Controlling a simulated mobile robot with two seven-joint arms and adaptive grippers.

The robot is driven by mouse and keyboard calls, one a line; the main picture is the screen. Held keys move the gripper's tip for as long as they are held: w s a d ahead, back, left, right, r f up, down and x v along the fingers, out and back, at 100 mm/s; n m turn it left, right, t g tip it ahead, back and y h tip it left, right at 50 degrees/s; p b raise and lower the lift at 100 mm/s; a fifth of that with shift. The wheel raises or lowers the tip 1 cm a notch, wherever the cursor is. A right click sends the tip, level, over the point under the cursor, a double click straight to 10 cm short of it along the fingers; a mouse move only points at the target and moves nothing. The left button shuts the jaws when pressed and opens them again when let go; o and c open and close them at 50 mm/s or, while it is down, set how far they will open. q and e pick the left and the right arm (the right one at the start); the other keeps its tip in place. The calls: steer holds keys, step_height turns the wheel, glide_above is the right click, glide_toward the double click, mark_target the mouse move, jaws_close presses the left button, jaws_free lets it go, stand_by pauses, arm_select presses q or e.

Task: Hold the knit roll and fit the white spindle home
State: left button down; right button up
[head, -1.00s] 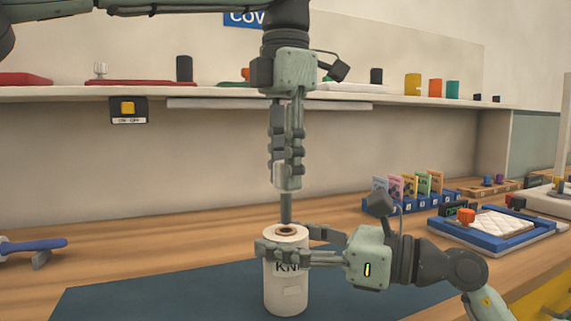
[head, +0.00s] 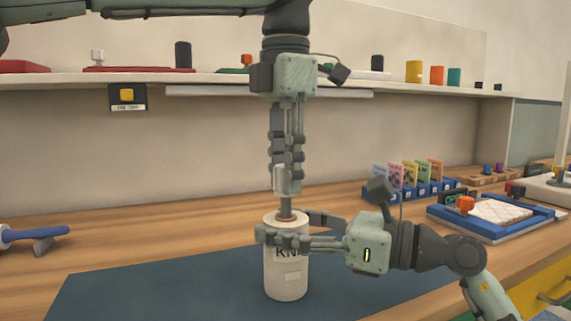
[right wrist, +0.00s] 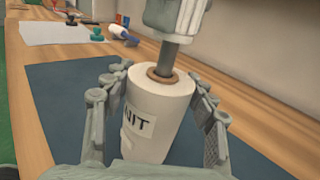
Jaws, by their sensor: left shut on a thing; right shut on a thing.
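The white knit roll (head: 286,275) stands upright on the dark mat, its brown-ringed core hole facing up. My right gripper (head: 287,229) is shut around its upper part from the right, one finger on each side, as the right wrist view (right wrist: 155,112) also shows. My left gripper (head: 287,186) points straight down above the roll, shut on the white spindle (head: 279,180). The spindle's grey shaft (head: 286,205) hangs upright, its lower end in the mouth of the core. The right wrist view shows this shaft (right wrist: 168,56) at the ring; its tip is hidden.
The dark mat (head: 150,295) is clear left of the roll. A blue-handled tool (head: 35,235) lies at the left. A rack of coloured cards (head: 410,190) and a blue tray with a quilted pad (head: 495,212) stand at the right. A shelf (head: 200,80) runs behind.

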arm_select(q)
steer(key=shift+f, duration=1.65)
steer(key=c, duration=1.2)
jaws_free()
steer(key=shift+o, duration=0.2)
step_height(320, 180, up, 12)
arm_select(e)
steer(key=o, duration=1.2)
steer(key=shift+c, duration=0.2)
